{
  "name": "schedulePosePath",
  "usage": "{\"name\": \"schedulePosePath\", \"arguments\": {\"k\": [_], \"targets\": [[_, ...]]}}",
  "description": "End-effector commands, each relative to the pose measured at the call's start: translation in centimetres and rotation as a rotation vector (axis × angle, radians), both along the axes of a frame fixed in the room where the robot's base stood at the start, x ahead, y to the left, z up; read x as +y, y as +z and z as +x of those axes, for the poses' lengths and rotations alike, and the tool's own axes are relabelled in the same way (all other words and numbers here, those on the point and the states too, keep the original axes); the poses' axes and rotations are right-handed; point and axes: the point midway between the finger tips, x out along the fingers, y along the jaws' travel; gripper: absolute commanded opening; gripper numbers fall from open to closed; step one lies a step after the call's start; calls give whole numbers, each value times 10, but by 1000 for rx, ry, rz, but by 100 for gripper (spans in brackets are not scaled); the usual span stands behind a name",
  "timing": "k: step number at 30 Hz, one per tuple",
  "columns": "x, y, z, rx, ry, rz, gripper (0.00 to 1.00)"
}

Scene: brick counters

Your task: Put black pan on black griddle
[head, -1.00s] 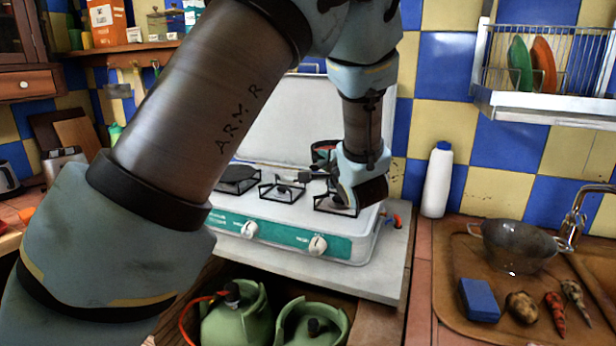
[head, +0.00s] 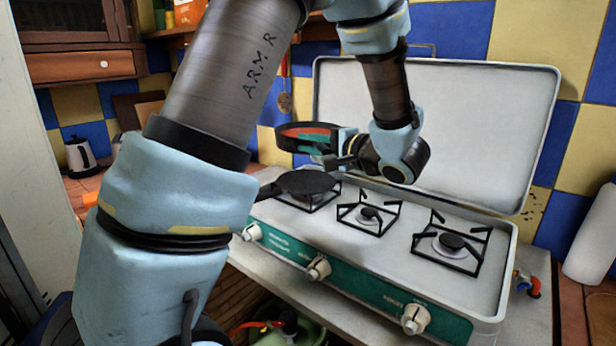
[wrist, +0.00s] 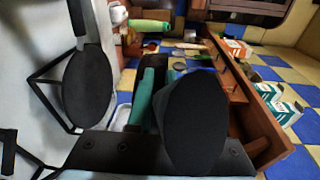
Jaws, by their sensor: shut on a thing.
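The black griddle (head: 305,182) is a flat round plate with a handle, lying on the left burner of the white stove. It also shows in the wrist view (wrist: 88,88), on the left. The black pan (head: 290,130), with a dark rim and reddish inside, is off the stove, above and slightly behind the griddle. My gripper (head: 335,148) is shut on the pan at its right side. In the wrist view a large dark rounded surface (wrist: 197,125), apparently the pan, fills the lower middle and hides much of the fingers. The pan is apart from the griddle.
The stove's middle burner (head: 368,215) and right burner (head: 450,243) are empty. The raised white lid (head: 470,120) stands close behind my gripper. Knobs line the stove's front. A kettle (head: 80,155) stands far left, and a white bottle (head: 595,240) at right.

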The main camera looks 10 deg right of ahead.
Motion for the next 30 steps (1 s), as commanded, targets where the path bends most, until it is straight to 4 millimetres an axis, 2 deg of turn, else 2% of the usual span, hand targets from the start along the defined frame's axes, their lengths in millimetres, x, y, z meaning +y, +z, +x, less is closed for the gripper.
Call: {"name": "schedulePosePath", "arguments": {"k": [6, 14, 21, 30], "targets": [[1, -35, 0, 1, 4, 5, 0], [1, -57, 0, -1, 3, 2, 0], [1, -87, 0, -1, 3, 4, 0], [1, -92, 0, -4, 3, 0, 0]]}}
